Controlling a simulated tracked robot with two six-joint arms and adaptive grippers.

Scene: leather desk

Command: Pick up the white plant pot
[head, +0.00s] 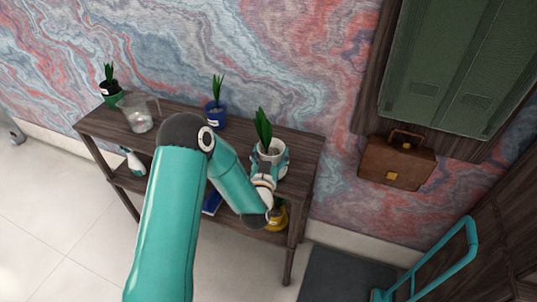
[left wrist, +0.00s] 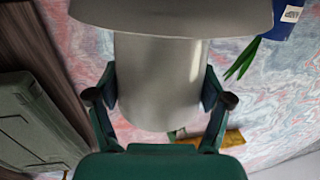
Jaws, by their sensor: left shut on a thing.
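The white plant pot (head: 261,158) holds a green plant and is at the right end of the dark wooden table (head: 303,150) in the head view. My left gripper (head: 270,166) is shut on it, with a finger on each side. In the left wrist view the pot (left wrist: 158,80) fills the middle between the fingers of my left gripper (left wrist: 160,98). The head view does not clearly show whether the pot's base touches the tabletop. My right gripper is not in view.
A blue pot (head: 213,117) with a plant, a clear pitcher (head: 138,117) and a dark and green pot (head: 110,90) stand along the tabletop. A lower shelf holds a spray bottle (head: 132,162) and a yellow object (head: 276,218). A brown briefcase (head: 397,164) is to the right.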

